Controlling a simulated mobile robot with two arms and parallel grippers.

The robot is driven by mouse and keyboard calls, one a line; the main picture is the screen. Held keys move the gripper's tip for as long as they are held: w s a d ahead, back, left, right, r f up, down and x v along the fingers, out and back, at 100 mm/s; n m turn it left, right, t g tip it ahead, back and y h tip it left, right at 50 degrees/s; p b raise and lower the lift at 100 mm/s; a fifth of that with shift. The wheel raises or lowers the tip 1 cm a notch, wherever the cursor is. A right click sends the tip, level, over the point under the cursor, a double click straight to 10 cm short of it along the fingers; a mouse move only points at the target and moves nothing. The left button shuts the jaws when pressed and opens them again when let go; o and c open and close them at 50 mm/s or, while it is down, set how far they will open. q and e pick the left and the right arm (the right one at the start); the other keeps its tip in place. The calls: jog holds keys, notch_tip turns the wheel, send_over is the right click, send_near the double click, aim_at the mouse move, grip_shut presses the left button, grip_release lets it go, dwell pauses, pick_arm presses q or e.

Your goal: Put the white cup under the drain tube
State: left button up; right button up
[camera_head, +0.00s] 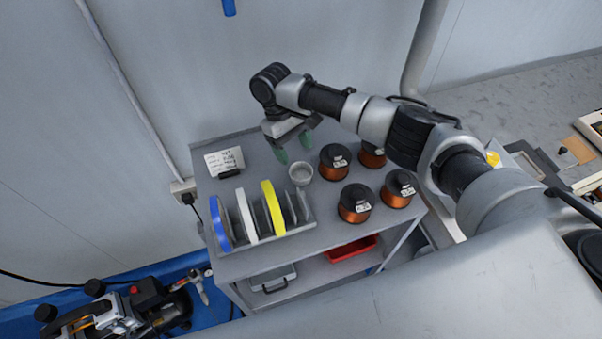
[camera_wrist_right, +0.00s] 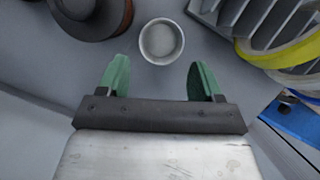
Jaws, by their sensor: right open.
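The white cup (camera_head: 300,174) stands upright on the grey cart top, between the tape rack and the copper wire spools. It looks empty. In the right wrist view the cup (camera_wrist_right: 161,41) lies just beyond the fingertips, roughly centred between them. My right gripper (camera_head: 294,146) is open and empty, with green fingers pointing down, just behind the cup and a little above it. The fingers also show in the right wrist view (camera_wrist_right: 160,80), spread apart and not touching the cup. A blue tube end (camera_head: 229,7) shows at the top edge; I cannot tell whether it is the drain tube. My left gripper is not in view.
Several copper wire spools (camera_head: 355,203) stand right of the cup. A rack (camera_head: 298,226) holds blue, white and yellow rings at the front left. A note card (camera_head: 225,161) stands at the back left. A red tray (camera_head: 351,248) is on the lower shelf. A pump machine (camera_head: 120,312) sits lower left.

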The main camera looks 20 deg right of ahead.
aim_at(300, 176)
jog(key=shift+s+d+f, duration=0.1)
jog(key=shift+s+f, duration=0.2)
jog(key=shift+f, duration=0.3)
jog(key=p+x, duration=0.1)
jog(key=x, duration=0.3)
jog(key=shift+f+p, duration=0.25)
jog(key=shift+p, duration=0.15)
jog(key=shift+s+f, duration=0.15)
jog(key=shift+f, duration=0.15)
jog(key=shift+c, duration=0.2)
jog(key=c, duration=0.6)
jog(key=shift+o, duration=0.2)
